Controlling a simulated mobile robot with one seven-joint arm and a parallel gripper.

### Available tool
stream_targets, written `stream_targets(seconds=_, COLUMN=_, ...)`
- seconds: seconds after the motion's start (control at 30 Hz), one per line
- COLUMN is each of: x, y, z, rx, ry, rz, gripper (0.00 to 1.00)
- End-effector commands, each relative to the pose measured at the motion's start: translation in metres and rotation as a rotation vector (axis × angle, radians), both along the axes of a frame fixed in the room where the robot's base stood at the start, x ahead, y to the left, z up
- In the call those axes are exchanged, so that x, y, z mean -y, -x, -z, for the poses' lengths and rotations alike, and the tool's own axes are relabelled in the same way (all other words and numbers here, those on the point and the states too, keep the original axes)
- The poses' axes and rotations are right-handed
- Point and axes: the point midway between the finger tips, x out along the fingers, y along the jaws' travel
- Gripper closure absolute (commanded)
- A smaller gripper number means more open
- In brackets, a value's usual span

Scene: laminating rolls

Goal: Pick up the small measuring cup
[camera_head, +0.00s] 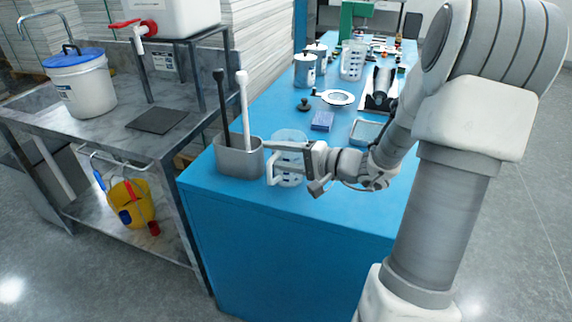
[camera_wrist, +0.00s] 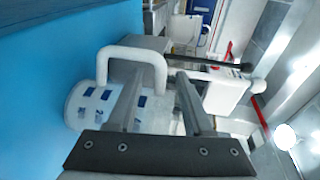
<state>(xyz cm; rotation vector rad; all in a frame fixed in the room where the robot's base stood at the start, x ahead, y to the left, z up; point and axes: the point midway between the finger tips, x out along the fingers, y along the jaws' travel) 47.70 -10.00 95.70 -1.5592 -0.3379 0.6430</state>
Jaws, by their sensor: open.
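A clear measuring cup (camera_head: 291,135) with a pale handle stands upright on the near end of the blue table, just right of a grey metal bin. In the wrist view, the cup (camera_wrist: 88,105) shows blue markings and its white handle (camera_wrist: 130,53) loops out toward the fingers. My gripper (camera_head: 274,151) is open at the cup's near side and partly hides it. In the wrist view, my gripper (camera_wrist: 160,78) has one finger in line with the handle's opening and one beyond it. Part of the handle appears between them; contact cannot be told.
The grey bin (camera_head: 239,163), holding a black and a white long-handled tool, stands close left of my gripper. Farther back are a larger-looking clear jug (camera_head: 353,60), metal cans (camera_head: 305,71), a blue block (camera_head: 322,121) and a tray (camera_head: 368,132). The near table corner is clear.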

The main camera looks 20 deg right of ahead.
Motion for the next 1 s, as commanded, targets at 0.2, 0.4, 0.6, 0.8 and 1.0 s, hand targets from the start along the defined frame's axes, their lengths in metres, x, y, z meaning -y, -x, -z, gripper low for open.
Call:
stream_targets(seconds=0.2, x=0.0004, y=0.0003, z=-0.0001, rx=0.000, ry=0.000, rz=0.000, gripper=0.74)
stream_targets(seconds=0.4, x=0.0006, y=0.0004, z=-0.0001, rx=0.000, ry=0.000, rz=0.001, gripper=1.00)
stream_targets(seconds=0.6, x=0.0006, y=0.0004, z=-0.0001, rx=0.000, ry=0.000, rz=0.001, gripper=1.00)
stream_targets(seconds=0.8, x=0.0006, y=0.0004, z=-0.0001, rx=0.000, ry=0.000, rz=0.001, gripper=1.00)
stream_targets(seconds=1.0, x=0.0006, y=0.0004, z=-0.0002, rx=0.000, ry=0.000, rz=0.001, gripper=1.00)
